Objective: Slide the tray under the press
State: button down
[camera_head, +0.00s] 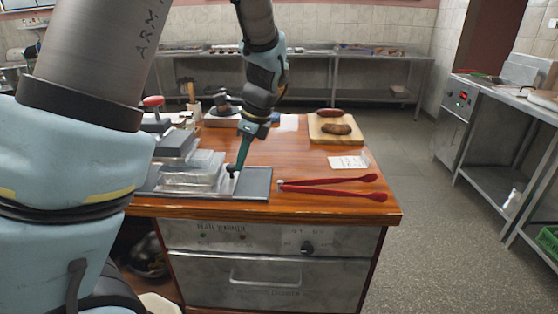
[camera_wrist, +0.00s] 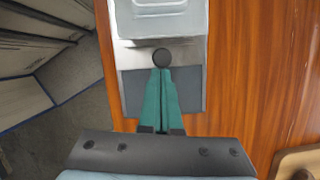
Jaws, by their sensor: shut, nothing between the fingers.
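A shallow silvery tray (camera_head: 188,181) lies on a flat dark grey base plate (camera_head: 258,184) at the front left of the wooden counter. In the wrist view the tray (camera_wrist: 150,25) is at the top. A grey block, seemingly part of the press (camera_head: 176,143), stands behind and above it, partly hidden by my arm. My gripper (camera_head: 233,167) points down at the tray's right end, its teal fingers shut and empty. In the wrist view the fingertips (camera_wrist: 161,70) meet at a dark round knob (camera_wrist: 162,57) by the tray's near edge; contact is unclear.
Red tongs (camera_head: 335,186) lie right of the base plate, with a white card (camera_head: 348,162) behind them. A wooden board (camera_head: 335,128) with browned food stands at the back right. A red-topped handle (camera_head: 153,101) rises at the back left. Counter between plate and board is mostly clear.

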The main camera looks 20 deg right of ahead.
aim_at(212, 161)
jog(key=w+a, duration=0.1)
jog(key=a, duration=0.1)
jog(key=w+a, duration=0.1)
jog(key=a, duration=0.1)
jog(key=w+a, duration=0.1)
jog(key=a, duration=0.1)
jog(key=shift+a, duration=0.25)
